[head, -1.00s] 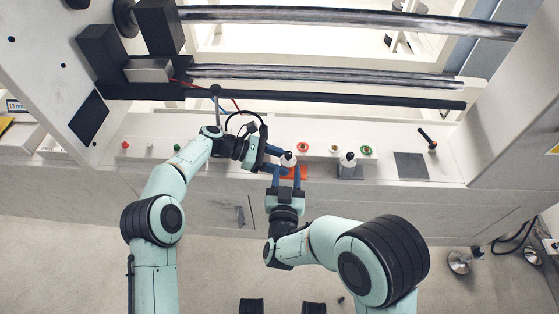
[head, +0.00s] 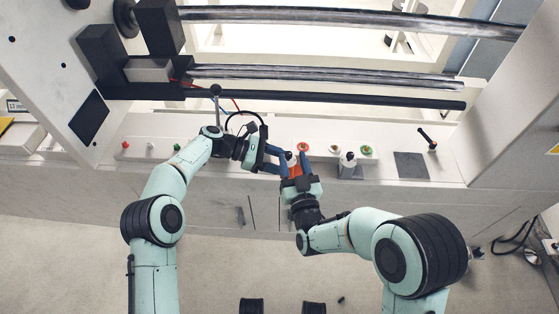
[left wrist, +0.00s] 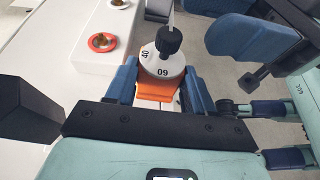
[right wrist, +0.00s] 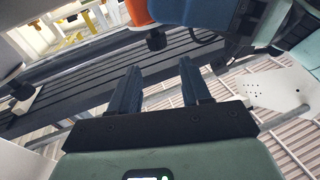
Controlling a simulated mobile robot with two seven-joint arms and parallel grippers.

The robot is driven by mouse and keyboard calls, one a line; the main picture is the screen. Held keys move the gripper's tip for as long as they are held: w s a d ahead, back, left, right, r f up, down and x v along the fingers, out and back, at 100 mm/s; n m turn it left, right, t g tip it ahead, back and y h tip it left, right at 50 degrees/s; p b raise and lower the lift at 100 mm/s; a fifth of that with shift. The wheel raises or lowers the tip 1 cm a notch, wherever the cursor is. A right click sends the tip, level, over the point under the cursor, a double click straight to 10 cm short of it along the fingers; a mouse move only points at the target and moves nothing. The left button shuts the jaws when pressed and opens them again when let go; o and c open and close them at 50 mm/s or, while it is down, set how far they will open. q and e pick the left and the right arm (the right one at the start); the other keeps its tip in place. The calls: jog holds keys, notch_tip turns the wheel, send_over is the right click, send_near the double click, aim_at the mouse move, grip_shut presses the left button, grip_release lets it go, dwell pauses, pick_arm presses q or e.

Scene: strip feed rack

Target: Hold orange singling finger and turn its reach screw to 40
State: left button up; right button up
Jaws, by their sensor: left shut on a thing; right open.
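The orange singling finger (head: 294,171) is at the front of the white ledge, partly hidden by my grippers. In the left wrist view its orange body (left wrist: 160,88) sits between the blue fingers of my left gripper (left wrist: 160,82), which is shut on it. Above it is a white dial (left wrist: 161,66) with printed numbers, "40" at the left and "09" or "60" at the front, topped by a black knob (left wrist: 168,40). My right gripper (right wrist: 160,85) is open and empty. In the right wrist view, the orange body (right wrist: 138,12) and a dark knob (right wrist: 156,40) lie beyond its fingertips.
Red (head: 303,147) and green (head: 366,149) ringed buttons are on the ledge behind. A black lever (head: 427,138) is further right. Dark rails (head: 320,98) run above the ledge.

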aim_at(291, 156)
jog(key=s+d+f+n+g+y, duration=0.2)
jog(key=s+d+n+g+y, duration=0.1)
jog(key=d+n+g+y, duration=0.4)
jog(key=shift+t+y, duration=0.3)
jog(key=shift+t, duration=0.4)
jog(key=x, duration=1.3)
jog(key=shift+s+a+r, duration=0.1)
jog(key=shift+s+a, duration=0.25)
jog(key=c, duration=0.8)
jog(key=shift+c, duration=0.3)
